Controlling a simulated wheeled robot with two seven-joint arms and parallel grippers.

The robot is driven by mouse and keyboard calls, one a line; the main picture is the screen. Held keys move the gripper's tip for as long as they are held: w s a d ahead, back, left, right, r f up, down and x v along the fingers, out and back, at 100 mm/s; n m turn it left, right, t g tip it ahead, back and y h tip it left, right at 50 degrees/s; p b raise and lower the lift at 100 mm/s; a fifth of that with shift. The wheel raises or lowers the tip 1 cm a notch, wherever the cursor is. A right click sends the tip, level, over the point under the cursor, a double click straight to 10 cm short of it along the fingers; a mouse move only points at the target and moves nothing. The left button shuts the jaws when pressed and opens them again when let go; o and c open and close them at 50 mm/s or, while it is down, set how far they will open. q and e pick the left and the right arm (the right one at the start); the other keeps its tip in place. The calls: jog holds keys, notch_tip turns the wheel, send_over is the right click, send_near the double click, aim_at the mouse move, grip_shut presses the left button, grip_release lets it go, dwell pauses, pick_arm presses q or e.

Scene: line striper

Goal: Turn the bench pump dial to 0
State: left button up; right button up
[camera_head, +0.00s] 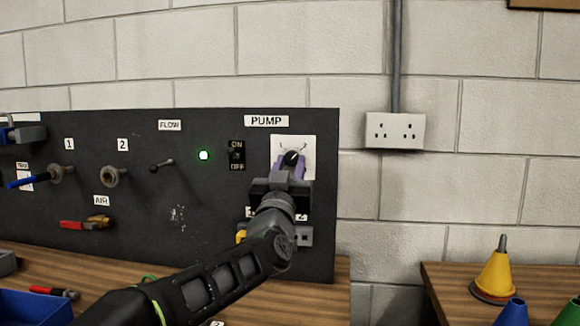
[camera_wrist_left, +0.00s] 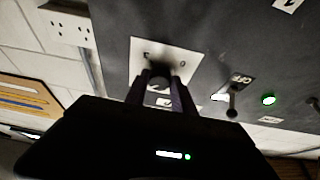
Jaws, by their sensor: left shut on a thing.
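The pump dial (camera_head: 292,157) is a black knob on a white plate (camera_head: 307,143) under the PUMP label (camera_head: 266,121), on a dark upright panel (camera_head: 203,222). The marks 1 and 2 show above the knob; its lower part is hidden by my fingers. My left gripper (camera_head: 290,168) reaches up from below and is shut on the dial, with a purple finger on each side. In the left wrist view the two fingers (camera_wrist_left: 161,88) close around the dark knob in front of the white plate (camera_wrist_left: 185,62). My right gripper is not in view.
An ON/OFF switch (camera_head: 237,155) and a lit green lamp (camera_head: 204,155) are left of the dial. A flow lever (camera_head: 162,165), valves and a red air handle (camera_head: 85,223) are farther left. A wall socket (camera_head: 395,131) and yellow cone (camera_head: 495,275) are at the right.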

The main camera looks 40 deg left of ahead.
pick_arm(q)
grip_shut()
